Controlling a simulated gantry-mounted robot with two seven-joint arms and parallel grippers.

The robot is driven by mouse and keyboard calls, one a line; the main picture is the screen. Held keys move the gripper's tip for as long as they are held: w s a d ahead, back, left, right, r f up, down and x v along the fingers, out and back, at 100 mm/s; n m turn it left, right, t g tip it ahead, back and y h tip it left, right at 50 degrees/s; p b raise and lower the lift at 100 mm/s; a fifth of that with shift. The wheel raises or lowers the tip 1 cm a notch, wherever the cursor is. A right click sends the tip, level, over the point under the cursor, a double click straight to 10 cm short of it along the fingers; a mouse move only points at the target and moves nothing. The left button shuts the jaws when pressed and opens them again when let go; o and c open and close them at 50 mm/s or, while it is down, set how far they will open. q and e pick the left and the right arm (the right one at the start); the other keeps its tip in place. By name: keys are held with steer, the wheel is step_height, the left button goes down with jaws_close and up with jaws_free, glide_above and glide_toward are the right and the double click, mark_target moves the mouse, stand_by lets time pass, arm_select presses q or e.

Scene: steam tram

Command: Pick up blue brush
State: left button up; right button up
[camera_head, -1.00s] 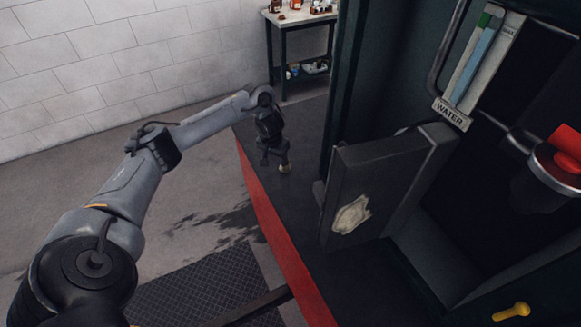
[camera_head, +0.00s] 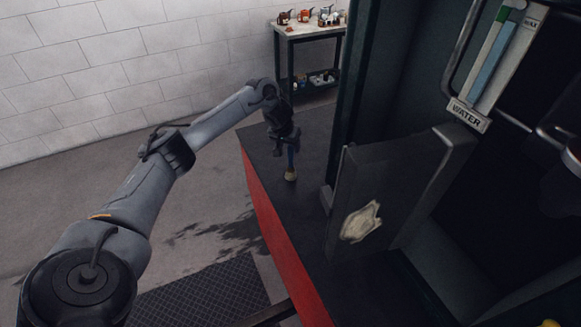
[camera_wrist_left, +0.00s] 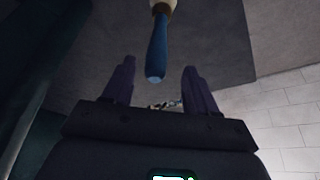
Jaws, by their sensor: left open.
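The blue brush (camera_head: 291,158) stands upright on the dark deck, its blue handle up and its pale end down. In the left wrist view the brush's blue handle (camera_wrist_left: 158,45) comes in from the top, with a pale collar at the frame edge. Its handle tip appears between the two fingers. My left gripper (camera_head: 286,141) is open just above and around the handle's top in the head view; contact cannot be told. The left gripper also shows in the wrist view (camera_wrist_left: 158,70), its fingers apart on either side of the handle tip. My right gripper is not in view.
A dark open door (camera_head: 395,190) with a pale patch stands right of the brush. A red-sided deck edge (camera_head: 272,235) runs along its left. A small table (camera_head: 310,32) with several items stands behind. A WATER gauge (camera_head: 485,75) is at upper right.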

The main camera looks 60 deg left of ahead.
mark_target(291, 162)
arm_select(q)
steer(key=shift+w+x, duration=0.1)
steer(key=shift+x, duration=0.9)
steer(key=shift+w+x, duration=0.15)
steer(key=shift+x, duration=0.9)
steer(key=shift+d, duration=0.15)
steer(key=c, duration=1.1)
steer(key=shift+o, duration=0.2)
steer(key=shift+r, duration=0.2)
